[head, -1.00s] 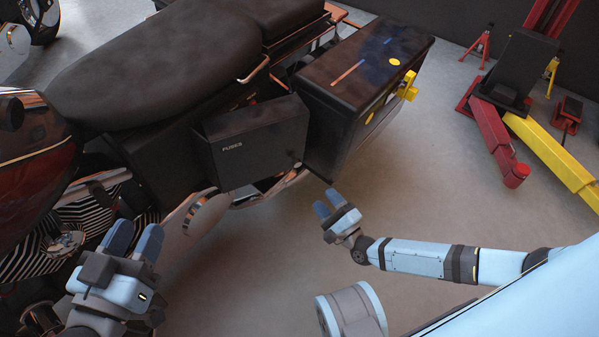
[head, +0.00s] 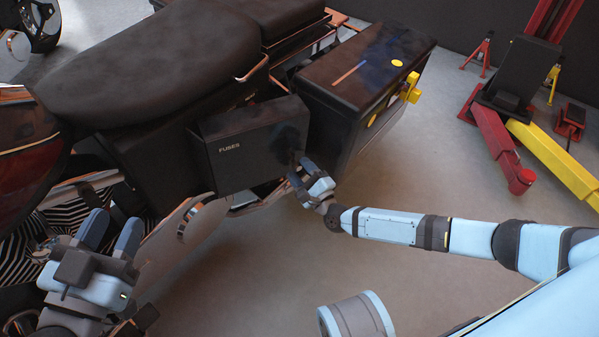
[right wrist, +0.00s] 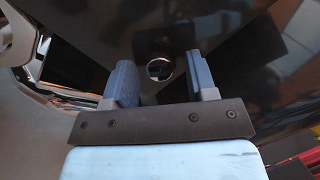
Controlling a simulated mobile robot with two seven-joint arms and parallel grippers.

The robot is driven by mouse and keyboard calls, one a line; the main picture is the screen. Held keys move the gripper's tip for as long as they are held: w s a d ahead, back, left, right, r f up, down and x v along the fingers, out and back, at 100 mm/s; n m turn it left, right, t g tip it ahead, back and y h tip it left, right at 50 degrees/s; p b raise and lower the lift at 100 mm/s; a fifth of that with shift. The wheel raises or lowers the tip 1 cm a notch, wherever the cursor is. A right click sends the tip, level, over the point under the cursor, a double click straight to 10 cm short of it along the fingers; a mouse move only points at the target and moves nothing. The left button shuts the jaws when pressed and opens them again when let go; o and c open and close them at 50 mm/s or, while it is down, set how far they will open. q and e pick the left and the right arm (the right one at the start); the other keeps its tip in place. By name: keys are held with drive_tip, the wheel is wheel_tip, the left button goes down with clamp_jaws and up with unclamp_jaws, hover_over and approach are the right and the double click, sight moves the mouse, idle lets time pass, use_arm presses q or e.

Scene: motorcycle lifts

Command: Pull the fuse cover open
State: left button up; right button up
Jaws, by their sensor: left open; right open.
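The fuse cover (head: 243,155) is a dark box-shaped panel marked "FUSES" on the motorcycle's side, below the seat. My right gripper (head: 299,170) is open at the cover's lower right corner. In the right wrist view, the open fingers of my right gripper (right wrist: 159,80) stand on either side of a small round fitting (right wrist: 159,69) on a dark surface. I cannot tell whether they touch it. My left gripper (head: 110,228) is open and empty at the lower left, beside the motorcycle's engine, away from the cover.
A dark side case (head: 365,75) with a yellow latch (head: 411,89) is mounted right of the cover. The motorcycle seat (head: 150,65) is above. A red and yellow lift (head: 510,150) stands at the right. The grey floor (head: 420,180) between is clear.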

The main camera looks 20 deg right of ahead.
drive_tip(key=shift+w+r, duration=0.1)
drive_tip(key=shift+w, duration=0.2)
clamp_jaws()
drive_tip(key=shift+s+a+r+p, duration=0.1)
drive_tip(key=shift+s+a+p, duration=0.05)
drive_tip(key=shift+s+p, duration=0.2)
use_arm(q)
drive_tip(key=s+n+p, duration=0.1)
drive_tip(key=p, duration=0.1)
drive_tip(key=s+d+n+g+p, duration=0.1)
drive_tip(key=shift+d+f+n+y+p, duration=0.1)
drive_tip(key=shift+f+n+y+p, duration=0.2)
drive_tip(key=shift+n+p, duration=0.1)
use_arm(e)
drive_tip(key=s+m+h, duration=0.1)
drive_tip(key=h, duration=0.1)
drive_tip(key=s+a+m+h, duration=0.1)
drive_tip(key=s+h, duration=0.1)
drive_tip(key=s+m+h, duration=0.1)
drive_tip(key=s, duration=0.1)
drive_tip(key=shift+s+a+f+m+t+h, duration=0.2)
drive_tip(key=shift+f+m+t+h, duration=0.1)
drive_tip(key=shift+f+h, duration=0.1)
unclamp_jaws()
